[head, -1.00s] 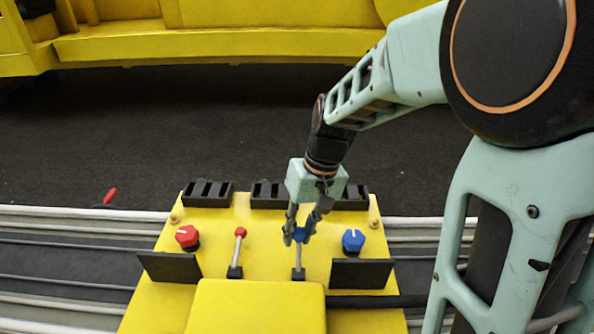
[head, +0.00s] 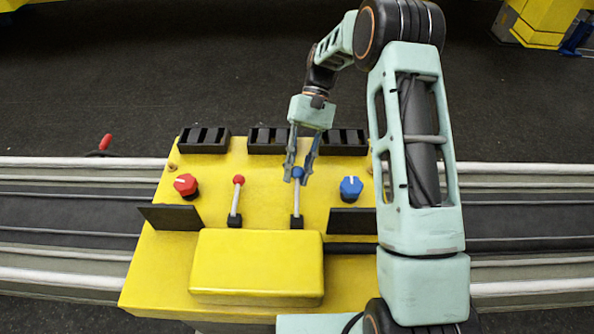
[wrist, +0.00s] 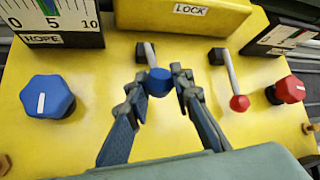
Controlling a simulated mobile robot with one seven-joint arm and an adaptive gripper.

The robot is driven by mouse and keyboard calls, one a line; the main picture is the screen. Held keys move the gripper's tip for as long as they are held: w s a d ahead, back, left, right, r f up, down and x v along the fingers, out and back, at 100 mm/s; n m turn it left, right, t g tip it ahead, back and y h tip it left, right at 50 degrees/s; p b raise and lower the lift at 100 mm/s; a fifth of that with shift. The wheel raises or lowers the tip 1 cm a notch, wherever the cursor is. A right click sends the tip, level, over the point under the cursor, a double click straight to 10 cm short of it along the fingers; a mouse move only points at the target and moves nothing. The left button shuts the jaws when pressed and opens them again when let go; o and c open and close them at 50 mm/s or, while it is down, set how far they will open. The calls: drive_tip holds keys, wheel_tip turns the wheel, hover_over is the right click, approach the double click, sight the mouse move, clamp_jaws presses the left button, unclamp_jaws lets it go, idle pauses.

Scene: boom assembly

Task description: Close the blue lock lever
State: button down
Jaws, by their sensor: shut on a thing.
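The blue lock lever has a round blue knob (wrist: 159,82) on a pale rod and stands right of centre on the yellow panel (head: 270,205). Its rod (head: 296,202) rises from a black base in the head view. My gripper (head: 297,177) reaches down from behind the panel, with its fingers on either side of the blue knob. It is shut on the knob, which sits between the fingertips (wrist: 162,83) in the wrist view. The finger contact itself is partly hidden.
A red-knobbed lever (head: 237,197) stands left of the blue one. A red dial (head: 186,185) and a blue dial (head: 351,188) flank the levers. A raised yellow box (head: 257,265) marked LOCK, black plates and black blocks (head: 204,140) surround them.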

drive_tip(key=shift+w+f+g+b, duration=0.3)
drive_tip(key=shift+f+g+b, duration=0.15)
drive_tip(key=shift+f+g, duration=0.35)
drive_tip(key=shift+w+f+g+b, duration=0.3)
drive_tip(key=shift+f+g+b, duration=0.15)
drive_tip(key=shift+f+g, duration=0.35)
drive_tip(key=shift+m, duration=0.3)
drive_tip(key=c, duration=1.7)
unclamp_jaws()
drive_tip(key=shift+r, duration=0.15)
